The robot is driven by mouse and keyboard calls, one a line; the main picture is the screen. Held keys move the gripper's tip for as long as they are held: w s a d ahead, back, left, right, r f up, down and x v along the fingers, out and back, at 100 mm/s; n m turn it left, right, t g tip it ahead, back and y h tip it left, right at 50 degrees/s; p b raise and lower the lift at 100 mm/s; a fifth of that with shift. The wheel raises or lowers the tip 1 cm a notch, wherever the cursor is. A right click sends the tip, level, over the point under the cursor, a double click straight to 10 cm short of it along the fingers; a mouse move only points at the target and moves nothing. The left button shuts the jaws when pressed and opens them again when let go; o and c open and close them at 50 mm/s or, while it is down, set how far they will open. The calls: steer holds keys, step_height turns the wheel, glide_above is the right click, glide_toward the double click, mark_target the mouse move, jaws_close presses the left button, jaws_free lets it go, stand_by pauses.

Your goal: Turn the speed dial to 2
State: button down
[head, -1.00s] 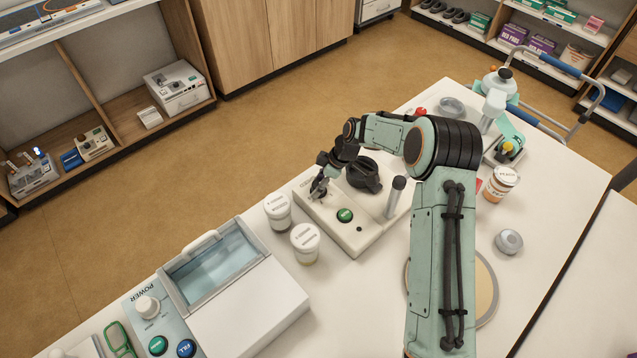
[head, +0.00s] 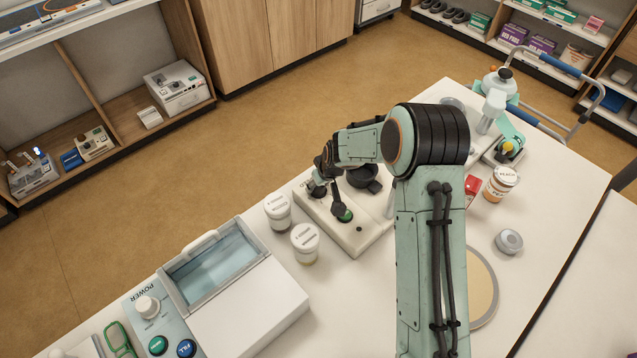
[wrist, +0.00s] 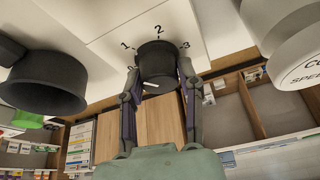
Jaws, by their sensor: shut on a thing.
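The speed dial (wrist: 157,62) is a dark round knob in the wrist view, with the printed numbers 1, 2 and 3 on the white panel around its far side. A small pale mark shows on the knob, but I cannot tell which number it points to. My gripper (wrist: 160,70) has one finger on each side of the knob and is shut on it. In the head view, the white device (head: 366,242) carries a green button (head: 345,215), partly covered by a dark part of my gripper. My arm and gripper largely hide the dial there.
A black cup-shaped holder (head: 366,178) stands on the device close to my wrist. Two white-lidded jars (head: 277,206) (head: 305,238) stand just left of the device. A water bath (head: 250,315) is at front left, and a pill bottle (head: 500,184) is right of my arm.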

steer(key=m+h, duration=0.1)
steer(key=m, duration=0.2)
steer(key=m+h, duration=0.1)
steer(key=m, duration=0.2)
steer(key=shift+t+h, duration=0.3)
steer(key=shift+t, duration=0.1)
steer(key=m+h, duration=0.1)
steer(key=m, duration=0.2)
steer(key=m+h, duration=0.1)
steer(key=m, duration=0.2)
steer(key=shift+g, duration=0.4)
steer(key=shift+m, duration=0.3)
steer(key=c, duration=0.7)
jaws_free()
steer(key=v, duration=1.2)
